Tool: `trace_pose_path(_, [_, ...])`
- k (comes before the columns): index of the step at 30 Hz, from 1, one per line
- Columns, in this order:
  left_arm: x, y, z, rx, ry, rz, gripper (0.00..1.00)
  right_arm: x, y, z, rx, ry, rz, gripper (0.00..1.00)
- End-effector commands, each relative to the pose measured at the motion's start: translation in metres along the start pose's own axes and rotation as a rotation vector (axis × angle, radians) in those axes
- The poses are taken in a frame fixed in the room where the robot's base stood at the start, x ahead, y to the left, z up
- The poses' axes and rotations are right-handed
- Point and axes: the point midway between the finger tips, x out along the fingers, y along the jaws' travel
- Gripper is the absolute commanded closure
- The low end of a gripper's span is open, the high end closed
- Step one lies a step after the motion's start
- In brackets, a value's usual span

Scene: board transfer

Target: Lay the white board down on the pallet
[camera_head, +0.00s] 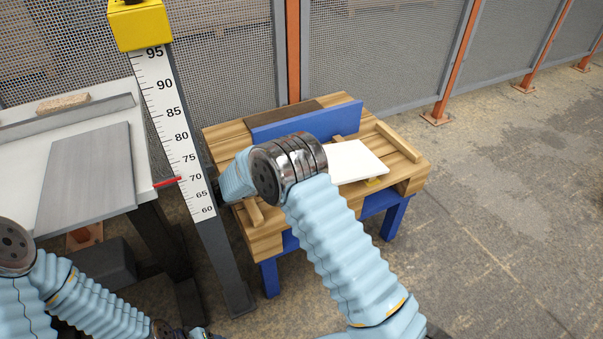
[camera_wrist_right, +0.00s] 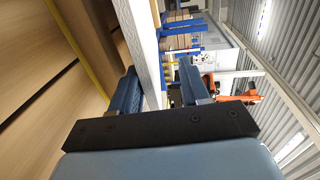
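The white board (camera_head: 352,162) is a flat white panel over the slatted wooden pallet (camera_head: 408,178). It looks roughly level; I cannot tell whether its whole underside touches the wood. My right arm hides its left part. In the right wrist view, the white edge of the board (camera_wrist_right: 144,40) runs between the two blue fingers of my right gripper (camera_wrist_right: 160,88). It is close to the left finger, and a gap shows towards the right finger. The right gripper's fingers are hidden in the head view. My left gripper is not visible; only parts of the left arm show.
An upright blue panel (camera_head: 310,119) stands along the pallet's back. A measuring post (camera_head: 172,120) stands left of the pallet, beside a table with a grey plate (camera_head: 88,178). Floor to the right is clear.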

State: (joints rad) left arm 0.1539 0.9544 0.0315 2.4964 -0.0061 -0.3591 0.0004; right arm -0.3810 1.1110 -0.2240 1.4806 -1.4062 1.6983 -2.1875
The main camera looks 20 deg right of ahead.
Motion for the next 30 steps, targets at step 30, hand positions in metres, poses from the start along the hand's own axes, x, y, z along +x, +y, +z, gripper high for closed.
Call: trace_pose_path(30, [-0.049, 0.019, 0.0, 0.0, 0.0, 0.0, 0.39, -0.01, -0.012, 0.0, 0.009, 0.001, 0.816, 0.55])
